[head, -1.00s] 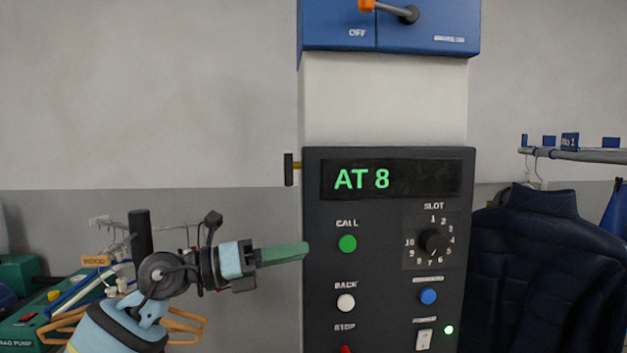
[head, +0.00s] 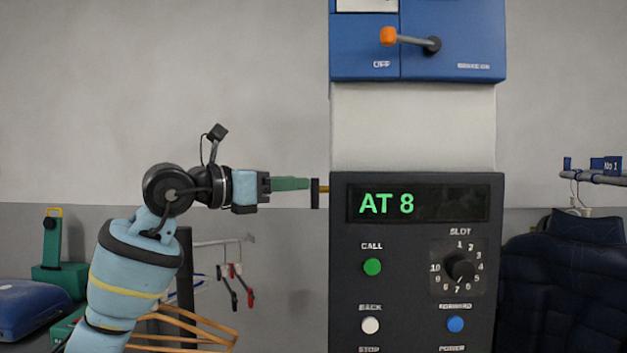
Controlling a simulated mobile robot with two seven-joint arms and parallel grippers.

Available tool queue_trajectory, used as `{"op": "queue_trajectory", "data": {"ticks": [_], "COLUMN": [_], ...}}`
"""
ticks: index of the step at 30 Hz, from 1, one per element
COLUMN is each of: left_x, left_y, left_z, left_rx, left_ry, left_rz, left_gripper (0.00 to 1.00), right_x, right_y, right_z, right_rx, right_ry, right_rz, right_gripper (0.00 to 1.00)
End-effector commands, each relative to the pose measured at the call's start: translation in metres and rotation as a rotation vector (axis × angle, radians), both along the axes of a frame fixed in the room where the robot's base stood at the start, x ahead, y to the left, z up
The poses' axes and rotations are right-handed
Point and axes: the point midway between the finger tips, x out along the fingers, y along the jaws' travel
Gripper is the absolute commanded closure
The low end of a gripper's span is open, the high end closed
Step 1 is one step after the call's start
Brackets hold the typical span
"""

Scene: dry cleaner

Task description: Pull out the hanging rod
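The hanging rod appears to be the short brass rod (head: 325,189) that sticks out to the left from the dark control panel (head: 418,232). It ends in a black upright end piece (head: 315,193). My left gripper (head: 305,184) points right at the height of this end piece, with its green fingers level. Its tips are right beside the end piece or touching it; I cannot tell which. The fingers show edge-on, so the gap between them is hidden. My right gripper is not in view.
A blue switch box (head: 450,60) with an orange-tipped lever is above the panel. Dark garments (head: 565,280) hang from a rail at the right. Wooden hangers (head: 190,330) and a rack with clips (head: 232,285) are at lower left. The wall above my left arm is clear.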

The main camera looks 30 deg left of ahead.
Motion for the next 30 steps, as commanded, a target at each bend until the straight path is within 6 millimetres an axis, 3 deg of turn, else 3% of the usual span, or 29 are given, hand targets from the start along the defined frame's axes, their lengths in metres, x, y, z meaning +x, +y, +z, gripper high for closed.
{"op": "queue_trajectory", "data": {"ticks": [10,22,30], "left_x": [0.041,0.049,0.049], "left_y": [-0.02,-0.024,-0.023], "left_z": [0.004,0.001,0.001], "left_rx": [-0.003,0.0,0.0], "left_ry": [-0.005,-0.002,-0.002], "left_rz": [-0.003,-0.001,-0.001], "left_gripper": [0.68,0.68,1.0], "right_x": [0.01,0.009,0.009], "right_y": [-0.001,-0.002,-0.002], "right_z": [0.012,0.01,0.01], "right_rx": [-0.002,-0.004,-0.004], "right_ry": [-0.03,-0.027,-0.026], "right_rz": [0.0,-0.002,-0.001], "right_gripper": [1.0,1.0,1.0]}}
